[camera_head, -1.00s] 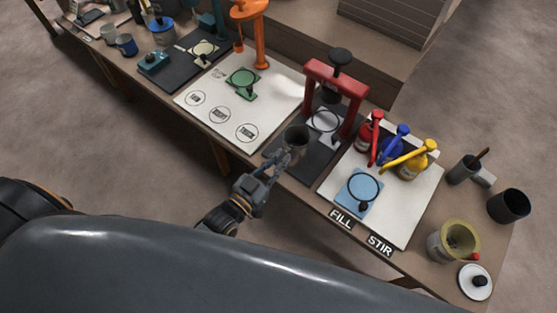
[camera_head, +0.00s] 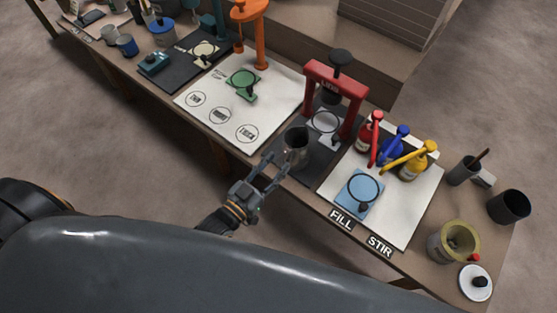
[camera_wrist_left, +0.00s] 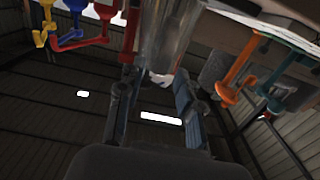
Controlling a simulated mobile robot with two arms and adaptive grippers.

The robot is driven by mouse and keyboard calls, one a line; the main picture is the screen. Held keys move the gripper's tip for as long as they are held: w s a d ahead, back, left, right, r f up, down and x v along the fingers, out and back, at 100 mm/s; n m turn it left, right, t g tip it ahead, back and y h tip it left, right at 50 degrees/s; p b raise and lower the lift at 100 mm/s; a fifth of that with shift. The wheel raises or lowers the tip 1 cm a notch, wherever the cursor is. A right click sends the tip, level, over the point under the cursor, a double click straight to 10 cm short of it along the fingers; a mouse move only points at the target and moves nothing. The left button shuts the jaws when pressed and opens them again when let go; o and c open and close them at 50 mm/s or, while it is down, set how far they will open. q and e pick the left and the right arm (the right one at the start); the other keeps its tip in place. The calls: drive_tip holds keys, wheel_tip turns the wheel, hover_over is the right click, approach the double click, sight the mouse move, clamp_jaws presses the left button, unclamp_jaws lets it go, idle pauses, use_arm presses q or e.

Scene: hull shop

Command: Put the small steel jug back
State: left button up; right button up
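The small steel jug (camera_head: 296,150) stands upright on the dark mat (camera_head: 318,165), just in front of the red press frame (camera_head: 345,85). Its grey metal body also shows in the left wrist view (camera_wrist_left: 168,35), beyond the fingertips. My left gripper (camera_head: 277,165) is open, with its fingers spread on the near side of the jug. In the left wrist view its two fingers (camera_wrist_left: 156,85) stand apart with nothing visibly held between them. Whether a fingertip still touches the jug I cannot tell. My right gripper is not in view.
Left of the jug is a white board with printed circles (camera_head: 222,118) and an orange stand (camera_head: 258,35). To the right are red, blue and yellow bottles (camera_head: 412,165), a blue pad (camera_head: 358,195), a dark cup (camera_head: 509,206) and a yellow-rimmed pot (camera_head: 440,248).

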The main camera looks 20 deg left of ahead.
use_arm(q)
drive_tip(key=v, duration=1)
drive_tip(key=shift+r, duration=0.1)
drive_tip(key=s+a+f+g+y, duration=0.2)
drive_tip(key=s+f+g, duration=0.15)
drive_tip(key=f, duration=0.95)
drive_tip(key=s+a+f+g+y, duration=0.2)
drive_tip(key=a+f+g, duration=0.15)
drive_tip(key=f, duration=0.85)
drive_tip(key=s+a+f+n+g+y, duration=0.1)
drive_tip(key=s+f+g+y, duration=0.1)
drive_tip(key=s+f+g, duration=0.7)
drive_tip(key=s+f, duration=0.7)
drive_tip(key=s, duration=0.2)
drive_tip(key=shift+s+f+n, duration=0.25)
drive_tip(key=shift+s+n, duration=0.05)
drive_tip(key=shift+s, duration=0.1)
